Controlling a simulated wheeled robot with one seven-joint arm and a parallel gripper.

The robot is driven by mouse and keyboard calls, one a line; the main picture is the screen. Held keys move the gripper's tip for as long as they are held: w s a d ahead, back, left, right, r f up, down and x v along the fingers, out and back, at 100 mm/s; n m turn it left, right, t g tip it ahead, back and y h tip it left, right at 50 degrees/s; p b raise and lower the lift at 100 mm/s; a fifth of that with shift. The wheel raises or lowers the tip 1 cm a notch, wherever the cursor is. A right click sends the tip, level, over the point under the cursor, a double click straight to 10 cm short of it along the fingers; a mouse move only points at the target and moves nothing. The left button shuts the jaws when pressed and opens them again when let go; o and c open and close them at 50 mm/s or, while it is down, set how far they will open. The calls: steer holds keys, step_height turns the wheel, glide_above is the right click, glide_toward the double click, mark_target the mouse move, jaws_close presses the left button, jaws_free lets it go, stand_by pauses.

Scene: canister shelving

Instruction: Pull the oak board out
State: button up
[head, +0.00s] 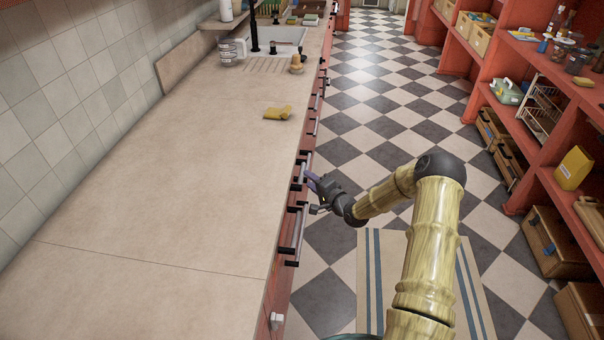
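My gripper (317,194) is at the front of the red counter, right beside the bar handles on its face. Its fingers are small and dark here, so I cannot tell whether they are open or shut, or whether they touch a handle. A bar handle (301,228) is just below and left of the gripper. Another handle (305,168) is just above it. No board stands out from the counter front. A flat light-brown panel (188,62) leans on the tiled wall at the back of the counter; I cannot tell whether it is the oak board.
The pale countertop (150,190) is mostly clear, with a yellow cloth-like item (277,113) near its front edge. A sink (277,42) is farther back. A striped rug (371,285) lies on the checkered floor. Red shelves (478,62) with boxes line the right side.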

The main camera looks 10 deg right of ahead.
steer(key=shift+x, duration=2.75)
jaws_close()
